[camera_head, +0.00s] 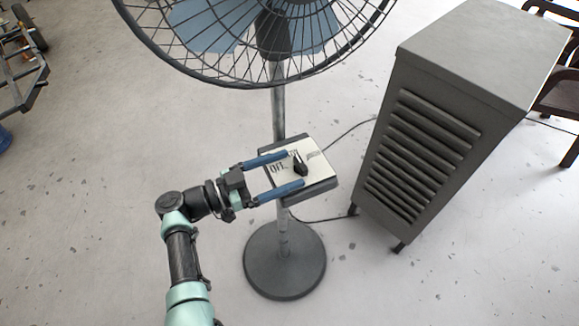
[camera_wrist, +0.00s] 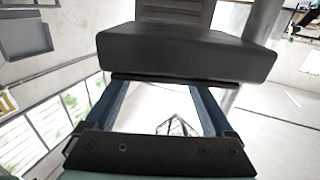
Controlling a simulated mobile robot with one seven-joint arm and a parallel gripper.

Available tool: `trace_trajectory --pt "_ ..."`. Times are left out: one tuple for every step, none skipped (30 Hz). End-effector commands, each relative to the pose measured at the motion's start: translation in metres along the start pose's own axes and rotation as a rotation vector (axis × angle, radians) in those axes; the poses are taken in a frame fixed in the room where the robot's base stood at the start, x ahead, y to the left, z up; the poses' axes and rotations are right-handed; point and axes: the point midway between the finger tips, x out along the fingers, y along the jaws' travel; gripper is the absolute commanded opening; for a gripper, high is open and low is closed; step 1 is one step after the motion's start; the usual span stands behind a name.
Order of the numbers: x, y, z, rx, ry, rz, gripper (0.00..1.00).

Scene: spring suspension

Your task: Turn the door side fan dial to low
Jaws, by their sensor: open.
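A pedestal fan stands in the middle of the head view, with a control box on its pole. The box has a pale face plate (camera_head: 319,172) with a black dial (camera_head: 300,166) on it. "OFF" is printed to the left of the dial; the other marks are too small or covered to read. My gripper (camera_head: 295,168) is open, its two blue fingers reaching over the plate with one on each side of the dial in the picture. Contact cannot be told. In the wrist view the blue fingers run up to a dark block (camera_wrist: 190,52); the dial does not show there.
The fan's wire cage (camera_head: 260,72) hangs above the box, and its round base (camera_head: 285,262) is on the floor. A grey louvred cabinet (camera_head: 440,130) stands to the right. Cables run across the floor between them. The floor at left is mostly clear.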

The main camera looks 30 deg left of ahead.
Motion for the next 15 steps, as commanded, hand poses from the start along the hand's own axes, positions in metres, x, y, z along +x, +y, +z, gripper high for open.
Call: trace_trajectory --pt "-0.011 -0.001 0.001 0.000 -0.001 -0.005 0.88" --pt "-0.017 -0.001 0.001 0.000 -0.001 -0.005 0.88" --pt "-0.026 -0.001 0.001 0.000 -0.001 -0.006 0.88" --pt "-0.033 -0.001 0.002 -0.001 -0.001 -0.006 0.88" --pt "-0.041 -0.001 0.002 -0.001 -0.001 -0.006 0.88" --pt "-0.050 -0.001 0.002 -0.001 -0.001 -0.006 0.88" --pt "-0.057 -0.001 0.002 0.000 0.000 -0.005 0.88" --pt "-0.063 -0.001 0.002 0.000 -0.001 -0.006 0.88" --pt "-0.071 -0.001 0.002 0.000 -0.001 -0.004 0.88" --pt "-0.077 -0.001 0.002 0.000 -0.001 -0.005 0.88" --pt "-0.083 -0.001 0.002 0.000 -0.001 -0.003 0.88" --pt "-0.089 -0.001 0.002 0.000 -0.001 -0.004 0.88" --pt "-0.094 -0.001 0.002 0.000 -0.001 -0.003 0.88" --pt "-0.098 -0.001 0.001 0.000 -0.001 -0.002 0.88" --pt "-0.102 -0.001 0.001 0.000 -0.001 -0.002 0.88"
